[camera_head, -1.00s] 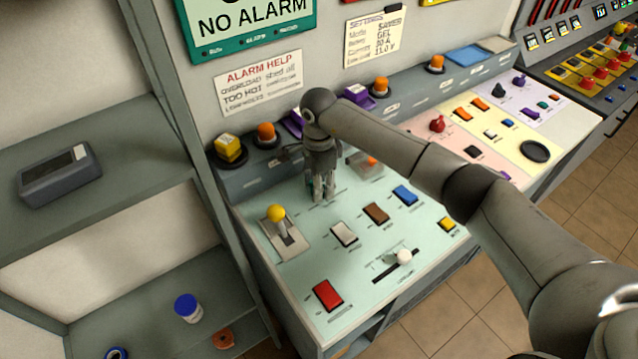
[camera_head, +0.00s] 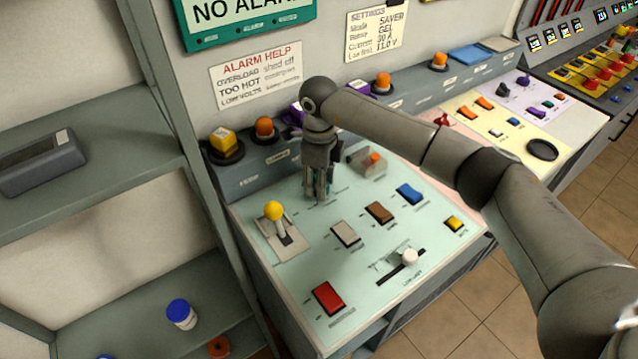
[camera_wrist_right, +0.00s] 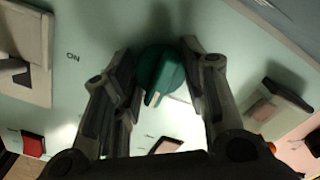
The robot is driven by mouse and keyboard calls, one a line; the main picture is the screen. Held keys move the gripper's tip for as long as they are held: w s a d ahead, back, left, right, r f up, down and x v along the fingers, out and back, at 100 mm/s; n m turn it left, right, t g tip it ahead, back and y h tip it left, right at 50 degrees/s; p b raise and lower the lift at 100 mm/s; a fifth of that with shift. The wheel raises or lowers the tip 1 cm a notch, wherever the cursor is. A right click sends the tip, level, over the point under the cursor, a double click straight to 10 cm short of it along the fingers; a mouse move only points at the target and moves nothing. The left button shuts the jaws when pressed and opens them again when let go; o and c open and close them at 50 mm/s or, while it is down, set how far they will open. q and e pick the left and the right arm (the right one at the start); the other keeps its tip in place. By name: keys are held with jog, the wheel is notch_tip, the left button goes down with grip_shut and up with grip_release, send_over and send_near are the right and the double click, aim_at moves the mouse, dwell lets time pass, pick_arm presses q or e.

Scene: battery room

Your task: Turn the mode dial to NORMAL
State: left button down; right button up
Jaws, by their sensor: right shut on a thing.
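The mode dial (camera_wrist_right: 160,70) is a round teal knob with a pale pointer mark, on the light green panel (camera_head: 290,310). In the right wrist view its pointer faces the bottom of the picture. My right gripper (camera_head: 318,192) points down at the back of this panel, and its fingers (camera_wrist_right: 162,75) are closed on opposite sides of the dial. In the head view the fingers hide most of the dial. The dial's position labels are too small or covered to read. My left gripper is not in view.
A yellow-knobbed lever (camera_head: 275,212) stands left of my gripper, and a clear-covered orange button (camera_head: 370,160) close to its right. Rocker switches (camera_head: 346,233) and a white slider (camera_head: 409,257) lie nearer the front. Orange beacons (camera_head: 265,127) line the ledge behind.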

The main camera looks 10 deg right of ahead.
jog(key=shift+m, duration=0.4)
jog(key=o, duration=1)
notch_tip(320, 180, up, 12)
dwell(0.5)
